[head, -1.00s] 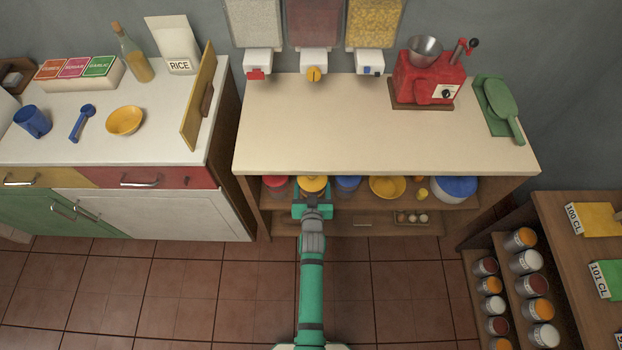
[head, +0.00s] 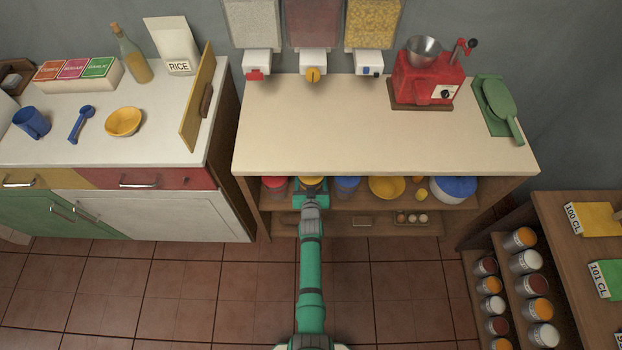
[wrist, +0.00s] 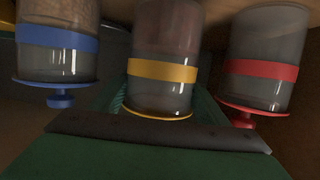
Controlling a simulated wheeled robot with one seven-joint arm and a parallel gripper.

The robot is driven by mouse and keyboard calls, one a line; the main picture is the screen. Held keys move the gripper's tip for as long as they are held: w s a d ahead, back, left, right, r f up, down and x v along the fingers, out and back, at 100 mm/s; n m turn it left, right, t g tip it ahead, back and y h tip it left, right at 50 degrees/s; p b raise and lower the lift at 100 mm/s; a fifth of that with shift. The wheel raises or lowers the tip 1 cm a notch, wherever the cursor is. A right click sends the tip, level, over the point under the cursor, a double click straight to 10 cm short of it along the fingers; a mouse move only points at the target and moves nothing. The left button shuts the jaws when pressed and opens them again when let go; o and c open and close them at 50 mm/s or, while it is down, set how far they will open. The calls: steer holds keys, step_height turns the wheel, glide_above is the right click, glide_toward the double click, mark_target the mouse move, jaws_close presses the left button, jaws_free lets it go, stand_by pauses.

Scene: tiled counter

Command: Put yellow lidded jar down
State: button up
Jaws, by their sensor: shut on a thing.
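The yellow lidded jar (wrist: 164,55) is in the middle of the wrist view, which shows the jars lid-down. It has a clear body, brownish contents and a yellow band. My gripper (head: 311,188) is shut on it inside the shelf below the counter top; its green body also shows in the wrist view (wrist: 150,160). In the head view only a bit of the yellow lid (head: 312,181) shows between the counter edge and my gripper. Whether the jar's base touches the shelf (head: 330,205) is hidden.
A red-lidded jar (head: 273,183) and a blue-lidded jar (head: 347,184) stand close on either side. A yellow bowl (head: 387,187) and a blue-topped container (head: 454,188) are further right on this shelf. The counter top (head: 370,130) overhangs close above.

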steer(key=shift+f, duration=0.8)
steer(key=shift+w+f, duration=0.1)
steer(key=shift+f, duration=0.05)
steer(key=o, duration=1.6)
steer(key=shift+f, duration=0.1)
steer(key=shift+s+d+r, duration=0.1)
steer(key=shift+s+r, duration=0.1)
steer(key=shift+s, duration=0.3)
steer(key=f+v, duration=0.1)
steer(key=v, duration=2.4)
steer(key=shift+t, duration=0.4)
steer(key=s+r, duration=1.1)
steer(key=r, duration=0.1)
steer(key=s+r, duration=1.2)
steer(key=shift+s+r, duration=0.1)
steer(key=shift+s, duration=0.1)
